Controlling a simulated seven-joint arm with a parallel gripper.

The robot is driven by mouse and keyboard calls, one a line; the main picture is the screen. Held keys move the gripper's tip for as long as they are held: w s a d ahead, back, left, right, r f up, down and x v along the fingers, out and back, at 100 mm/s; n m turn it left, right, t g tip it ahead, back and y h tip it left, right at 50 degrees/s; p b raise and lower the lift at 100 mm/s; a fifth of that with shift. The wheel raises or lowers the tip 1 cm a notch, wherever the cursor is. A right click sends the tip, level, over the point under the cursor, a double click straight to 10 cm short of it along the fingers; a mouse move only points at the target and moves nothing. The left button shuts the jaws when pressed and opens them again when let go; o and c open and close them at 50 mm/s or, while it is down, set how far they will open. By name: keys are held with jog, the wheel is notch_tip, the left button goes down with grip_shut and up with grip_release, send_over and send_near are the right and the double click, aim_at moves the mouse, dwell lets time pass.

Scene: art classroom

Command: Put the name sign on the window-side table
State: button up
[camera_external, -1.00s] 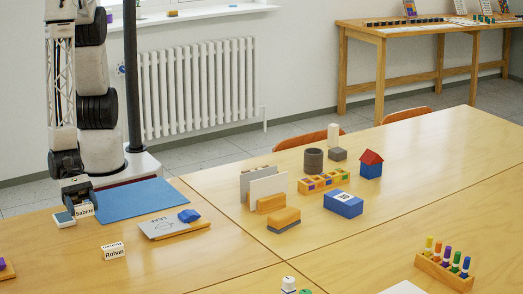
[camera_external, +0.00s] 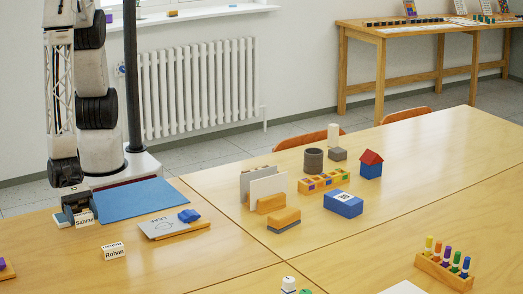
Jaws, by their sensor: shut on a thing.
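My gripper (camera_external: 77,208) points down at the left, just in front of the blue mat, and is shut on a white name sign (camera_external: 85,222) reading "Sabine". The sign is upright and very low over the wooden table (camera_external: 50,255) at the left, near the window wall; I cannot tell whether it touches the top. A second white name sign (camera_external: 113,251), reading "Rohan", stands on the same table in front and to the right. A small blue and white block (camera_external: 63,219) is close beside the gripper on the left, partly hidden.
The blue mat (camera_external: 130,199) lies right of the gripper. Blocks and a card holder (camera_external: 268,203) stand on the adjoining table. The front-left tabletop is mostly clear.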

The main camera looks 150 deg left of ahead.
send_over(84, 264)
jog(key=shift+w+f, duration=0.15)
jog(key=shift+f, duration=0.45)
jog(key=shift+f, duration=0.15)
jog(key=shift+f, duration=1.6)
jog(key=shift+f, duration=0.15)
jog(key=o, duration=1)
jog(key=shift+c, duration=0.2)
jog(key=shift+r, duration=0.2)
jog(key=shift+v, duration=6.05)
